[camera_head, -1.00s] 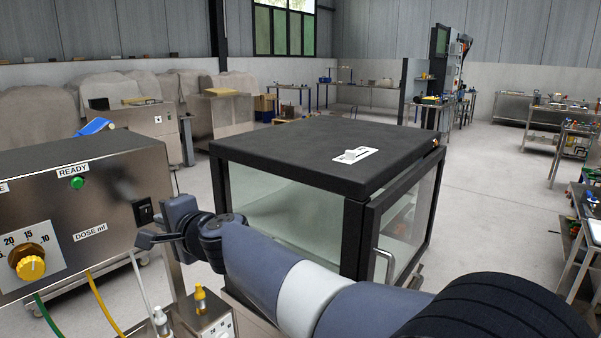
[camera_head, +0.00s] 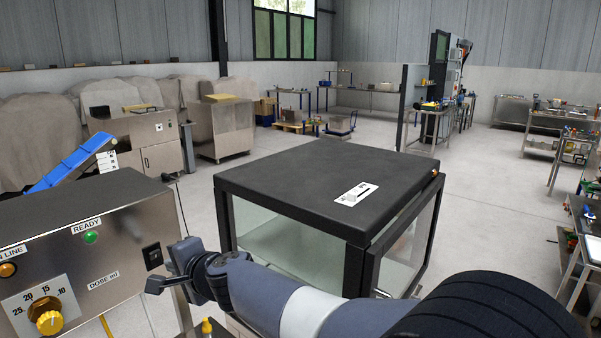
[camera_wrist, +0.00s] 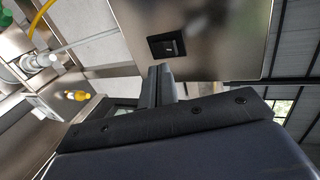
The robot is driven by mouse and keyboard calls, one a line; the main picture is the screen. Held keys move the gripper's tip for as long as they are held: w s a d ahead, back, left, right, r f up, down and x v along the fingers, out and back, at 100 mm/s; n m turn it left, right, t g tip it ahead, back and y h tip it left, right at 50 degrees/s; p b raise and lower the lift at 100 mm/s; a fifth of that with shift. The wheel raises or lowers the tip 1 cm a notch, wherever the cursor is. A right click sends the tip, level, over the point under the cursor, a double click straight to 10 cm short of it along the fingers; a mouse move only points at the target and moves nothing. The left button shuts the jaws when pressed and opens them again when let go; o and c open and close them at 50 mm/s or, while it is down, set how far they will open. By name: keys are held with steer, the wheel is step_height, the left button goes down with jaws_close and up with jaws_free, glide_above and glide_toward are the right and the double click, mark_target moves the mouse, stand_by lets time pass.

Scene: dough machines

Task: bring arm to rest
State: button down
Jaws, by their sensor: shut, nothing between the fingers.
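My gripper (camera_head: 156,284) is at the left in the head view, beside the right end of the steel dosing machine (camera_head: 135,235). Its fingers look closed together with nothing between them. In the wrist view the closed fingers (camera_wrist: 158,85) point at the machine's steel face, just below a black rocker switch (camera_wrist: 166,46). I cannot tell the exact gap to that face. My arm reaches in from the lower right, in front of the glass-sided cabinet.
The black-topped glass cabinet (camera_head: 310,180) stands close behind my arm. The machine has a green READY lamp (camera_head: 90,237) and a yellow dose knob (camera_head: 49,322). A yellow-capped fitting (camera_wrist: 77,96) is near the fingers. Open floor (camera_head: 480,220) lies right of the cabinet.

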steer(key=shift+s+r+p, duration=0.1)
steer(key=shift+r+p, duration=0.25)
steer(key=shift+p, duration=0.25)
steer(key=shift+v, duration=0.75)
steer(key=shift+d+f, duration=0.1)
steer(key=shift+f, duration=0.05)
steer(key=f+b, duration=0.1)
steer(key=b, duration=0.2)
steer(key=w+a+f+b, duration=0.1)
steer(key=b, duration=0.3)
steer(key=shift+w+a+t+y, duration=0.25)
steer(key=shift+a+t+y, duration=0.05)
steer(key=shift+a+y, duration=0.1)
steer(key=f+b, duration=0.1)
steer(key=b, duration=0.5)
steer(key=shift+w+t+y, duration=0.15)
steer(key=shift+t+y, duration=0.15)
